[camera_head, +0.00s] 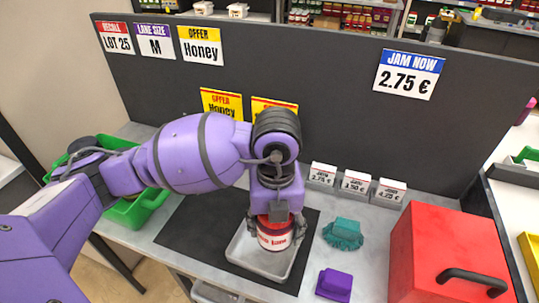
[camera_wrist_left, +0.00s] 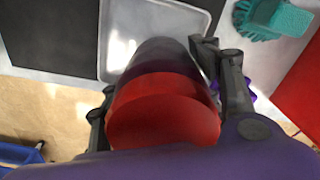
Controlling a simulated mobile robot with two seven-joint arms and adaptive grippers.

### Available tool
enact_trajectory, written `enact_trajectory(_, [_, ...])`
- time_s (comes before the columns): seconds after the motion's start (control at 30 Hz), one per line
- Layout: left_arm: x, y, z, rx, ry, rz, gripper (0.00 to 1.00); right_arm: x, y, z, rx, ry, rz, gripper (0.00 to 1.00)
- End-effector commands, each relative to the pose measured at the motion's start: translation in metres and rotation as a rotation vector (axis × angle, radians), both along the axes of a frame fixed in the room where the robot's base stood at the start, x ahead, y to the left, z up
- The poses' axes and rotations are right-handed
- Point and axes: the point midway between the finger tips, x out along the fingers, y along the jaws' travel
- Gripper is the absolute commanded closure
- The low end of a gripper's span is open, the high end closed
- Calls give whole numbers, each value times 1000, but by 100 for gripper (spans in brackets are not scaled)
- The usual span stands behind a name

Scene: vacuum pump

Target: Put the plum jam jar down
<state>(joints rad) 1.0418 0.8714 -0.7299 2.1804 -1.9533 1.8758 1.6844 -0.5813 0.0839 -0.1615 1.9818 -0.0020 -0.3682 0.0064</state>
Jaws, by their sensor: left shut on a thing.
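The jam jar (camera_head: 275,238) has a red lid and a red-and-white label too small to read surely. My left gripper (camera_head: 273,215) points down and is shut on the jar near its lid. The jar is upright over the light grey tray (camera_head: 238,252); I cannot tell whether its base touches the tray floor. In the left wrist view the red lid (camera_wrist_left: 165,115) and dark jar body show between the fingers, with the tray (camera_wrist_left: 118,40) beyond. My right gripper is not in view.
The tray stands on a black mat (camera_head: 190,240). To its right are a teal brush (camera_head: 343,233), a purple block (camera_head: 334,284) and a red box (camera_head: 445,250) with a black handle. A green crate (camera_head: 140,208) is at left. Small price cards (camera_head: 355,182) stand before the dark panel.

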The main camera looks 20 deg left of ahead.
Motion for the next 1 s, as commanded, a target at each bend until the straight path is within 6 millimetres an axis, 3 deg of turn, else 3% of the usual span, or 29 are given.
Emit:
enact_trajectory(0.4, [8, 25, -31, 2, -1, 1, 85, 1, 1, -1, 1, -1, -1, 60])
enact_trajectory(0.6, [8, 23, -57, -1, -2, 0, 85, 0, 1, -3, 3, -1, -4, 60])
enact_trajectory(0.97, [8, 22, -61, -1, -4, -1, 85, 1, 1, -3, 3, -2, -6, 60])
enact_trajectory(1.0, [8, 23, -62, 0, -2, -1, 39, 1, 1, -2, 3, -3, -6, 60])
